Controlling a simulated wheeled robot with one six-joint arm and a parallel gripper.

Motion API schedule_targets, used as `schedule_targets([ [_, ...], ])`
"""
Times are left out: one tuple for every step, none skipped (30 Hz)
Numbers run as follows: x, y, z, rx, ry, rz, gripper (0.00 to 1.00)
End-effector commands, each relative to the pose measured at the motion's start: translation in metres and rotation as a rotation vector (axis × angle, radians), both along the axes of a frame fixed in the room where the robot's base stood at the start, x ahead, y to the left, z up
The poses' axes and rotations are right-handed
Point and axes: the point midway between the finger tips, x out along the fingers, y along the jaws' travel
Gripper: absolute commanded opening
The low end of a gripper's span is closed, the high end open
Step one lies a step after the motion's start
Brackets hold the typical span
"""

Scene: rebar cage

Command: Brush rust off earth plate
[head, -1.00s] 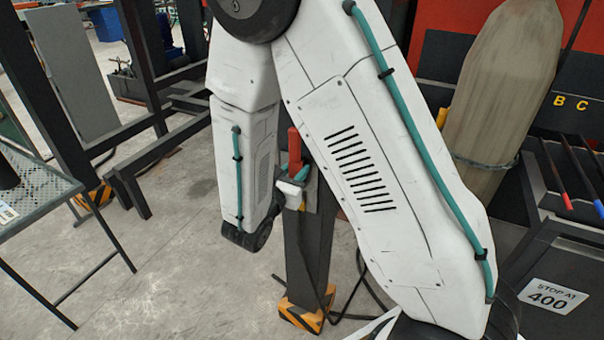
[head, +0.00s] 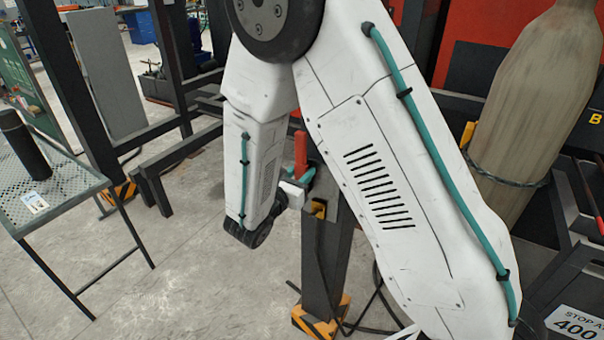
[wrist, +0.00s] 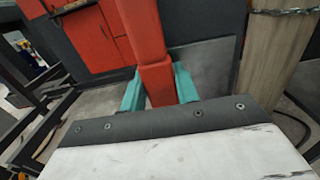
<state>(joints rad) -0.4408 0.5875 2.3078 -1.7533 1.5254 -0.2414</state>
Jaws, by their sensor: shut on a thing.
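My gripper (wrist: 160,90) has teal fingers shut on a red block-like handle (wrist: 150,40), which runs up out of the wrist view. In the head view the red handle (head: 300,155) stands upright by my gripper (head: 308,176), partly hidden by my arm. No bristles can be made out. A grey plate (wrist: 208,70) shows behind the fingers in the wrist view. I cannot tell whether it is the earth plate or whether the handle touches it. No rust can be made out.
A dark post (head: 325,265) with a yellow-black foot (head: 322,318) stands behind my arm, with loose cables beside it. A mesh table (head: 75,200) bears a black cylinder (head: 22,143) at the left. A wrapped tall cylinder (head: 530,110) stands at the right. Floor is clear between table and post.

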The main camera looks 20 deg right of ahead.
Motion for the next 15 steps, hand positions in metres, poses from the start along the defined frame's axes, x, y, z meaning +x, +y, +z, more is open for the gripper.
schedule_targets([
  [-0.001, 0.001, 0.000, 0.000, 0.000, 0.001, 0.06],
  [-0.002, 0.003, 0.000, 0.000, 0.000, 0.001, 0.06],
  [-0.003, 0.005, 0.000, 0.000, 0.000, 0.002, 0.06],
  [-0.005, 0.008, 0.000, 0.000, 0.000, 0.002, 0.06],
  [-0.007, 0.010, 0.000, 0.000, 0.000, 0.003, 0.06],
  [-0.009, 0.013, 0.000, 0.000, 0.000, 0.003, 0.06],
  [-0.011, 0.016, 0.000, 0.000, 0.000, 0.002, 0.06],
  [-0.013, 0.018, 0.000, 0.000, 0.000, 0.002, 0.06],
  [-0.015, 0.021, 0.000, 0.000, 0.000, 0.002, 0.06],
  [-0.017, 0.024, 0.000, 0.000, 0.000, 0.002, 0.06],
  [-0.019, 0.026, 0.000, 0.000, 0.000, 0.002, 0.06],
  [-0.021, 0.029, 0.000, -0.001, -0.001, 0.002, 0.06],
  [-0.023, 0.032, 0.000, -0.001, -0.001, 0.002, 0.06],
  [-0.025, 0.034, 0.000, -0.001, -0.001, 0.002, 0.06],
  [-0.027, 0.037, 0.000, -0.001, -0.001, 0.002, 0.06],
])
